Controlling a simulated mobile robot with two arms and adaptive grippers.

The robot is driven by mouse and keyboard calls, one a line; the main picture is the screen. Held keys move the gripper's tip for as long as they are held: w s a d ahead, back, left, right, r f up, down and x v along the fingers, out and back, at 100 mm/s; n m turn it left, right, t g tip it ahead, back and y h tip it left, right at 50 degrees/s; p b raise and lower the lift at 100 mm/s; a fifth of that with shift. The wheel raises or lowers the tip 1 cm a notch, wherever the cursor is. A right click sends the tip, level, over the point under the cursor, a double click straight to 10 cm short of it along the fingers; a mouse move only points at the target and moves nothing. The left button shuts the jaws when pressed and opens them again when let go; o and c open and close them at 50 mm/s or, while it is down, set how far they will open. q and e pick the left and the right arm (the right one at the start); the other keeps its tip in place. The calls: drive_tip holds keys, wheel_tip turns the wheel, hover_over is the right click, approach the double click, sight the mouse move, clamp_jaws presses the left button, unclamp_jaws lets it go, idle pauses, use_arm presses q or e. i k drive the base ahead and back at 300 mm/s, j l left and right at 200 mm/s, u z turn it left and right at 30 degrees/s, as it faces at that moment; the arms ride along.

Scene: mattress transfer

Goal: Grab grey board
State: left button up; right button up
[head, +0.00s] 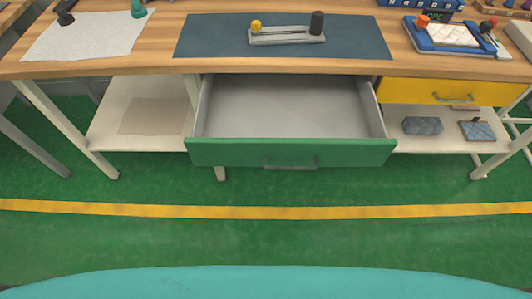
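A small grey board (287,36) with a dark slot lies on a dark blue mat (215,40) on the wooden workbench. A yellow knob (256,27) stands at its left end and a black cylinder (317,22) at its right end. Neither of my grippers is in view, and nothing touches the board.
A green-fronted drawer (240,152) hangs open and empty below the bench (160,53). A yellow drawer (410,90) is shut. A pale cloth (85,38) lies left, a blue tray (424,44) right. The green floor ahead is clear.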

sight(314, 33)
drive_tip(key=i+j+z, duration=0.1)
drive_tip(key=j, duration=0.25)
drive_tip(key=i+j+z, duration=0.1)
drive_tip(key=i+j, duration=0.15)
drive_tip(key=j, duration=0.15)
drive_tip(key=i+j, duration=0.15)
drive_tip(key=j, duration=0.25)
drive_tip(key=z, duration=0.05)
